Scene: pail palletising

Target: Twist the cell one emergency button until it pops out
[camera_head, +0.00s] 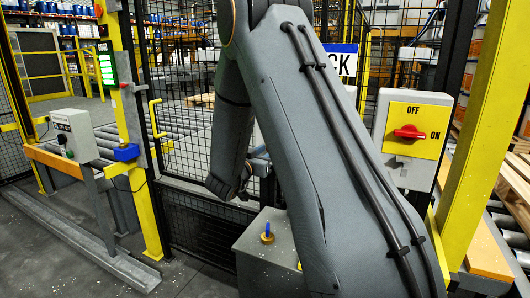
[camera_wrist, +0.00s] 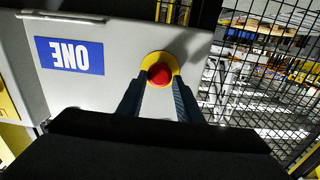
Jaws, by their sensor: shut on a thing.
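In the wrist view the red emergency button (camera_wrist: 160,75) sits on a round yellow base on a light grey panel (camera_wrist: 110,80). A blue plate (camera_wrist: 69,56) reading "ONE", upside down in this view, is on the same panel to its left. My gripper (camera_wrist: 160,84) has one dark finger on each side of the red button and is shut on it. The button's lower side lies between the fingertips. In the head view my arm hides the button, and its panel is mostly hidden too.
In the head view a grey box with a red rotary switch (camera_head: 409,132) on a yellow plate stands at right. A grey cabinet with a blue-handled brass valve (camera_head: 267,234) stands below my arm. Black mesh fencing (camera_head: 180,90) and yellow posts (camera_head: 485,150) surround the area.

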